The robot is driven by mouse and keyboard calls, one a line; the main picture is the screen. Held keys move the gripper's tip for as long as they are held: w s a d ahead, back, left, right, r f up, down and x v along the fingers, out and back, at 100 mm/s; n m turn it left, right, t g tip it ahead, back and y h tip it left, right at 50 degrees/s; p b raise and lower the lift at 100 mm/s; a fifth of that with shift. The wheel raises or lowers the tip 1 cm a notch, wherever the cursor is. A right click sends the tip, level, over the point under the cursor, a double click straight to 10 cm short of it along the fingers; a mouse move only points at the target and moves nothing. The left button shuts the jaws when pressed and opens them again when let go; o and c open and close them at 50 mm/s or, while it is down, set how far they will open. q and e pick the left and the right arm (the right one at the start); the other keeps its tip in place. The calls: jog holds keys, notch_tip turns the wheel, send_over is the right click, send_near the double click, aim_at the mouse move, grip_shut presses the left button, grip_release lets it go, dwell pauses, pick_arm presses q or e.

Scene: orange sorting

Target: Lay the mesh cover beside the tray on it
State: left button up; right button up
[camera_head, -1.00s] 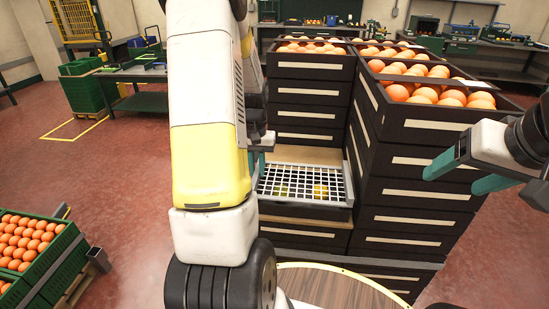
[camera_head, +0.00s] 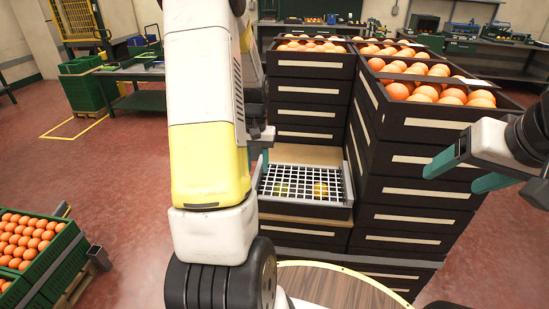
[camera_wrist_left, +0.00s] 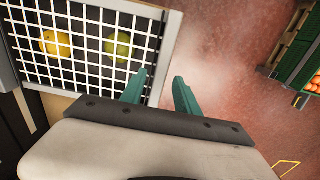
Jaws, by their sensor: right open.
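The mesh cover (camera_head: 300,174), a pale wire grid in a grey frame, lies over the tray (camera_head: 325,211) on the low stack. A yellow and a greenish fruit show through the grid. The cover also fills the upper left of the left wrist view (camera_wrist_left: 84,70). My left gripper (camera_wrist_left: 161,75) is at the cover's left edge as seen from the head. Its teal fingers stand apart, one over the grid and one outside the rim, with floor visible between finger and rim. My arm hides part of this in the head view. My right gripper (camera_head: 453,180) is open and empty.
Tall dark crates of oranges (camera_head: 440,95) stand behind and right of the tray. A round wooden table top (camera_head: 335,288) is in front. The red floor at left is largely clear.

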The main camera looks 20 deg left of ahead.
pick_arm(q)
notch_tip(320, 180, up, 11)
jog(key=s+d+r+m+t+h, duration=0.1)
jog(key=s+d+r+t, duration=0.2)
jog(key=s+d+r, duration=0.2)
jog(key=s+d+r+m+t+h, duration=0.1)
jog(key=s+d+r+m+t, duration=0.1)
jog(key=s+d+r, duration=0.4)
jog(key=s+d+t, duration=0.1)
jog(key=s+d, duration=0.4)
jog(key=s, duration=0.1)
jog(key=shift+s+d, duration=0.4)
jog(key=shift+r, duration=0.1)
